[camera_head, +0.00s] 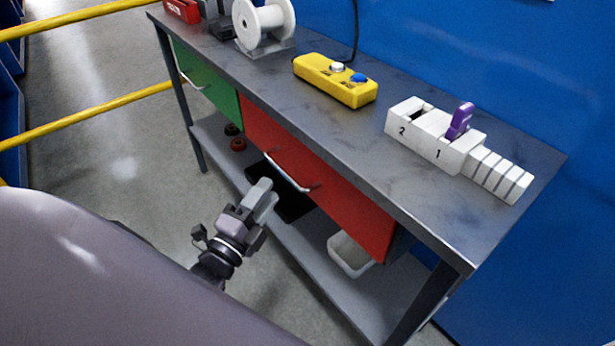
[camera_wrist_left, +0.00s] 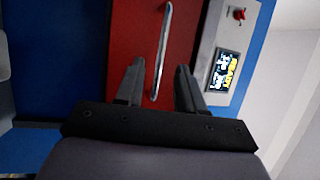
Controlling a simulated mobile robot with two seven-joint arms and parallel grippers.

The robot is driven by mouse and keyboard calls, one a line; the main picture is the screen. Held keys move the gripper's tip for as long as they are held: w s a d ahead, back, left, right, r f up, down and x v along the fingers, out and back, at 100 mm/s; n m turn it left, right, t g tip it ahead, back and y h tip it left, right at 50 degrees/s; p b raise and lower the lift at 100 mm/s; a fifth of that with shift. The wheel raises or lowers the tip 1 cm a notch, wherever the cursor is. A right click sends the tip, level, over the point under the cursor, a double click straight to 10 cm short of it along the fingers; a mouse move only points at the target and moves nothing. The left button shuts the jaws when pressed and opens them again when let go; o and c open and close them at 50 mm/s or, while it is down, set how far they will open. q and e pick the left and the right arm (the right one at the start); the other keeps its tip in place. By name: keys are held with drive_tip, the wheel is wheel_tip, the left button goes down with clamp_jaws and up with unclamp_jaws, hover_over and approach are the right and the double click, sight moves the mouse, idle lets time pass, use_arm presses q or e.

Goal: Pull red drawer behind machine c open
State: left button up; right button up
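In the head view a red drawer (camera_head: 345,206) is set under the grey workbench, with a silver bar handle (camera_head: 291,172) on its front; it looks shut. My left gripper (camera_head: 267,191) is in front of it, left of and below the handle, apart from it. In the left wrist view a red front (camera_wrist_left: 136,32) has a silver handle (camera_wrist_left: 163,45) running nearly upright. There my left gripper (camera_wrist_left: 160,66) has its fingers spread, with the handle between and beyond them. Whether both views show the same drawer I cannot tell. My right gripper is not in view.
A green drawer (camera_head: 207,83) adjoins the red one. The bench top (camera_head: 335,125) carries a yellow button box (camera_head: 335,80), white numbered blocks (camera_head: 436,134) and a white spool (camera_head: 264,22). A white bin (camera_head: 348,256) stands on the lower shelf. A screen panel (camera_wrist_left: 226,72) borders the red front.

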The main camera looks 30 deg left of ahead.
sight(282, 169)
use_arm(q)
drive_tip(key=shift+w+a+r, duration=0.1)
drive_tip(key=shift+w+r, duration=0.1)
drive_tip(key=shift+w, duration=0.95)
drive_tip(key=shift+w+d+r, duration=0.1)
drive_tip(key=shift+w+r, duration=0.15)
drive_tip(key=shift+w, duration=0.9)
drive_tip(key=shift+w+a+r, duration=0.1)
drive_tip(key=shift+w+r, duration=0.1)
drive_tip(key=shift+w, duration=0.95)
clamp_jaws()
